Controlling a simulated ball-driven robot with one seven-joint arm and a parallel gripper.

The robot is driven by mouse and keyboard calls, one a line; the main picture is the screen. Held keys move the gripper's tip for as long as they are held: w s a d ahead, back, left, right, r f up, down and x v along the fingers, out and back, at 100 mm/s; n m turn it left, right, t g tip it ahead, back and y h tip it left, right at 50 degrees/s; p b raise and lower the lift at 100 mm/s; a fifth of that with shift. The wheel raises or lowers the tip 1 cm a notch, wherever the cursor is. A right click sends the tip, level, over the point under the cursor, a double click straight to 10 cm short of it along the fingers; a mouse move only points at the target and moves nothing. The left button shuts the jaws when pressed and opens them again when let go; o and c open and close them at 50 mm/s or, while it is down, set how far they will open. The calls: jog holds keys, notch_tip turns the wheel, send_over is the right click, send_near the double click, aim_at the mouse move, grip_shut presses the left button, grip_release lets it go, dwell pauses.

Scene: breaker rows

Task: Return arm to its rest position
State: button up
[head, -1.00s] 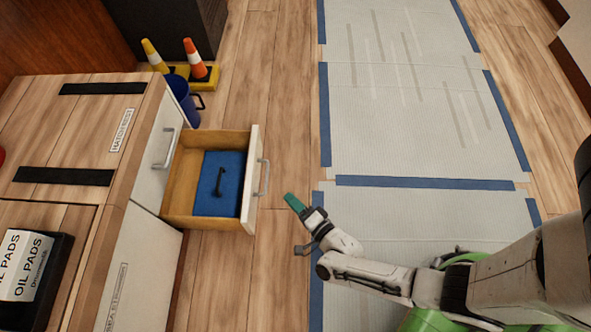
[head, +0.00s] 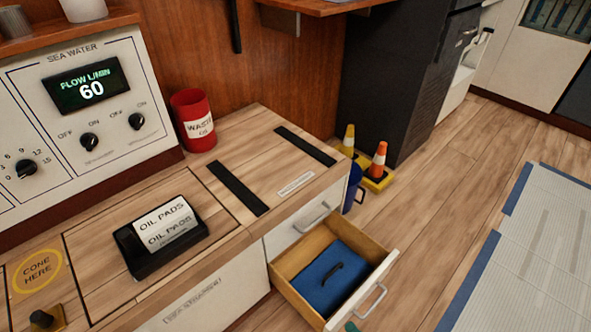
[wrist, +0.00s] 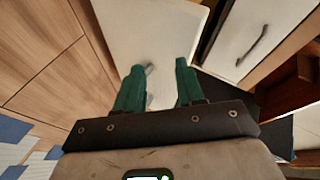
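My gripper (wrist: 158,88) shows in the wrist view with its two green fingers apart and nothing held between them. Beyond the fingers is a pale panel (wrist: 150,35), which looks like the open drawer's front, with a grey handle partly hidden behind the left finger. In the head view only a green fingertip (head: 351,326) shows at the bottom edge, just below the drawer handle (head: 371,301). It looks close to the handle, but I cannot tell the exact gap. The rest of my arm is out of the head view.
The wooden drawer (head: 293,261) stands pulled out, with a blue lidded block (head: 322,287) inside. An oil pads box (head: 165,225) and a red waste can (head: 194,120) sit on the counter. Cones (head: 378,160) and a blue bucket (head: 352,190) stand beside the cabinet.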

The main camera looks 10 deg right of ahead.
jog(key=s+d+r+n+g+h, duration=0.1)
jog(key=s+d+r+n+g, duration=0.4)
jog(key=s+r, duration=0.3)
jog(key=s+d+r+n+g+h, duration=0.2)
jog(key=s+d+r+n+g, duration=0.1)
jog(key=s+r+n+g, duration=0.4)
notch_tip(320, 180, up, 39)
jog(key=m+p, duration=0.1)
jog(key=p, duration=3.7)
jog(key=shift+s+d+m, duration=0.2)
jog(key=shift+s+m, duration=0.1)
jog(key=shift+s, duration=0.15)
